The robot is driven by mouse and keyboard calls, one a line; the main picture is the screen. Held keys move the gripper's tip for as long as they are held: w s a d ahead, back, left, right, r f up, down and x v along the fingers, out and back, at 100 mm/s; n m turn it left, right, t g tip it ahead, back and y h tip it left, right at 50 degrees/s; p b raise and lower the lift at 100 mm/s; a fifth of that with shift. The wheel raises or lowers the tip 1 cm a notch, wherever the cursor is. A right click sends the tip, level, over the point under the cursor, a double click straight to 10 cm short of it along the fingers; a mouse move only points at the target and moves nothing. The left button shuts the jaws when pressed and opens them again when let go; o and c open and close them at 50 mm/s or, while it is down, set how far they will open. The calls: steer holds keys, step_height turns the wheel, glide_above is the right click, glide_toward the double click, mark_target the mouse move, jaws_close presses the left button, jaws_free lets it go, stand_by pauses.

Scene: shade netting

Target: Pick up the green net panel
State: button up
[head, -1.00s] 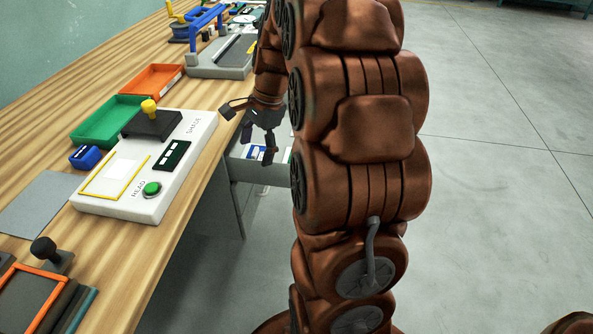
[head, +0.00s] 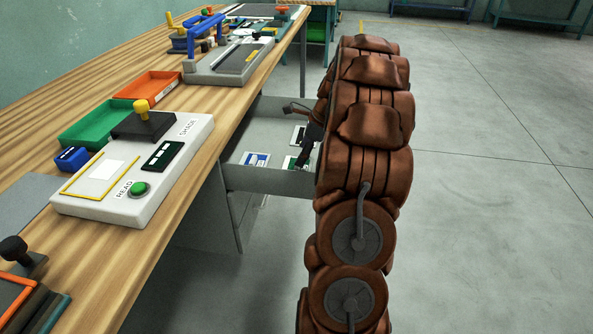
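A small panel with green on a white frame (head: 293,163), which looks like the green net panel, lies in the open drawer (head: 270,127) below the bench. My gripper (head: 296,134) is over the drawer's right part. Its dark fingers are spread apart, one pointing left and one reaching down close to the green panel. I see nothing held between them. My arm hides the rest of the gripper and the drawer's right end. Whether a finger touches the panel cannot be told.
A blue-and-white panel (head: 255,159) and a dark panel (head: 298,133) also lie in the drawer. The bench holds a white reader box (head: 133,206), a green tray (head: 85,137) and an orange tray (head: 146,88). Floor on the right is clear.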

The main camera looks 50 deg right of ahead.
mark_target(296, 167)
steer(key=x, duration=0.5)
steer(key=shift+d+f+b, duration=0.1)
steer(key=shift+d+b, duration=0.2)
steer(key=shift+b, duration=0.05)
steer(key=c, duration=1.2)
steer(key=shift+c, duration=0.2)
